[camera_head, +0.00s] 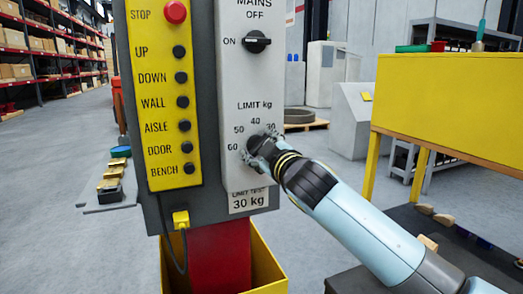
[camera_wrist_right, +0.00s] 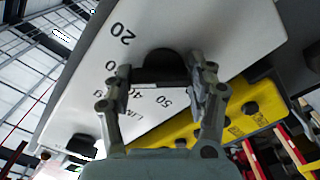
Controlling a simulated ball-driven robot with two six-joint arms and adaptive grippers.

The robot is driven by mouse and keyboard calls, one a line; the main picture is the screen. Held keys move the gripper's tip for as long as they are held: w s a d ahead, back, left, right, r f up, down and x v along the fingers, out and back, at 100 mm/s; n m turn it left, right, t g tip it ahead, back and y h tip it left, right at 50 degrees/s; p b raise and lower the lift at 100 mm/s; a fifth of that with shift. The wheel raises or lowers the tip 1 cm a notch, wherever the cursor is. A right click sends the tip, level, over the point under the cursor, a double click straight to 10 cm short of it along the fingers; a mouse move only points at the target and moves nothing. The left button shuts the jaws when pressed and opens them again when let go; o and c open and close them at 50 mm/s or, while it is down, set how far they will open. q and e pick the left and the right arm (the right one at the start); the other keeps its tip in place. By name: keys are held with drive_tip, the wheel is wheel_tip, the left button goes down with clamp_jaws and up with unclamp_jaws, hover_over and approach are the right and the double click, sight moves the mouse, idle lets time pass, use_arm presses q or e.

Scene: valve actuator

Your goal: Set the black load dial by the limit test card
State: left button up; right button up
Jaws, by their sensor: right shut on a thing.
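The black load dial (camera_wrist_right: 165,66) sits on the white panel (camera_head: 239,90) under the words LIMIT kg, with 30, 40, 50 and 60 printed around it in the head view. My right gripper (camera_head: 261,146) is at the dial and hides most of it there. In the wrist view its two fingers (camera_wrist_right: 165,80) stand on either side of the dial, shut on it. The dial's pointer is hidden, so its setting cannot be read. The limit test card (camera_head: 250,200) below the dial reads 30 kg. My left gripper is not in view.
A black mains switch (camera_head: 256,41) is above the dial, its handle lying towards ON. A yellow button plate (camera_head: 160,120) with a red stop button (camera_head: 175,12) is on the left. A yellow bench (camera_head: 455,105) stands at the right, behind my right arm.

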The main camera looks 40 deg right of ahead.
drive_tip(key=shift+f, duration=0.2)
drive_tip(key=o, duration=1.2)
drive_tip(key=shift+r, duration=0.1)
drive_tip(key=v, duration=1.2)
